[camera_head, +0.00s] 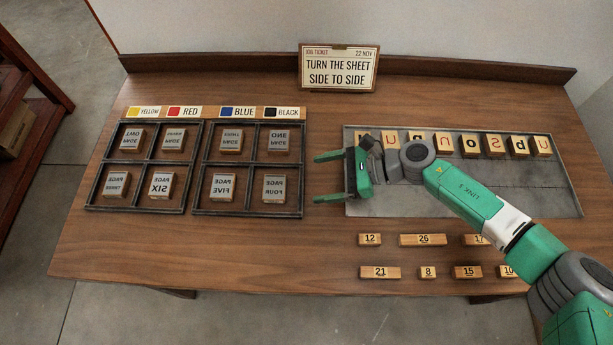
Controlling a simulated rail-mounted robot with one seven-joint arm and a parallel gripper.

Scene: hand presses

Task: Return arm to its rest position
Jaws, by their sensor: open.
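My gripper (328,178) is at the end of my green and grey arm, which reaches in from the lower right. Its two green fingers point left, spread apart, with nothing between them. It hovers over the middle of the wooden table (250,252), between the right page frame (249,213) and the grey metal tray (505,203). My arm covers part of the tray and some of the letter blocks (493,146) in it.
Two dark frames hold blocks with mirrored page lettering. Colour labels (183,112) lie above them. A job ticket sign (340,68) stands at the back. Numbered wooden pieces (422,240) lie at the front right, partly behind my arm. The front left table is clear.

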